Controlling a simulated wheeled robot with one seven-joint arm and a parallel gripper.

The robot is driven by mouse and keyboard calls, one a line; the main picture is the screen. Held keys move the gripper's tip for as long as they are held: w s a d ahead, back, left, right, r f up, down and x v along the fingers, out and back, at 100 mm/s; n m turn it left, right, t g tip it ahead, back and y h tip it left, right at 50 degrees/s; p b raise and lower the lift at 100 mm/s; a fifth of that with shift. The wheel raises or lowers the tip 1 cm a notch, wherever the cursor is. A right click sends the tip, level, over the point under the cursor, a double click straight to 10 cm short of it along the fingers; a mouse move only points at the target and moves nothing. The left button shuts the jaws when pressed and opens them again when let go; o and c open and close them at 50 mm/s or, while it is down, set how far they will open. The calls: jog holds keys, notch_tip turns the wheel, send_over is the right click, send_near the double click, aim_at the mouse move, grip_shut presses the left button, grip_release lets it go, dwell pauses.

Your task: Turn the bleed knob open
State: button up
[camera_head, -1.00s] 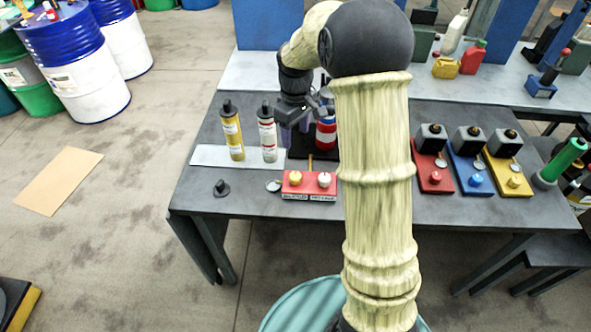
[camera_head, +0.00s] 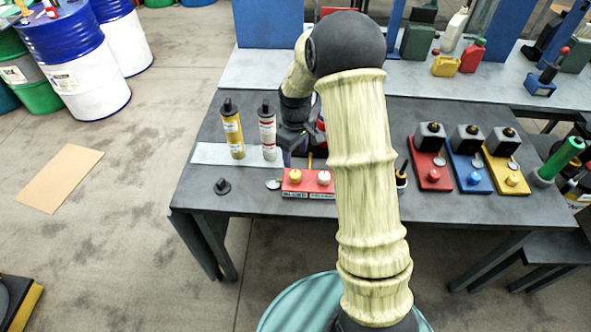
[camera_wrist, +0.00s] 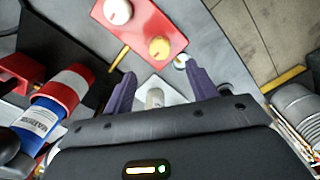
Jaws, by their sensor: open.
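A red panel (camera_head: 308,181) near the table's front edge carries a yellow knob (camera_head: 295,176) and a white knob (camera_head: 324,178). The labels on its front are too small to read, so I cannot tell which is the bleed knob. In the wrist view the yellow knob (camera_wrist: 159,48) is just beyond my finger tips, and the white knob (camera_wrist: 118,12) is further off at the top. My gripper (camera_wrist: 161,82) is open, its purple fingers spread and apart from both knobs. In the head view my arm partly hides the gripper.
Yellow (camera_head: 232,134) and white (camera_head: 268,134) cartridges stand on a white mat (camera_head: 208,154) left of my gripper. A red, white and blue can (camera_wrist: 50,110) is close by in the wrist view. Red, blue and yellow stations (camera_head: 433,178) stand to the right.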

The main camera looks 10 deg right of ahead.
aim_at(296, 174)
notch_tip(296, 174, down, 9)
jog(key=shift+p, duration=0.75)
jog(key=shift+c, duration=0.4)
jog(key=c, duration=0.9)
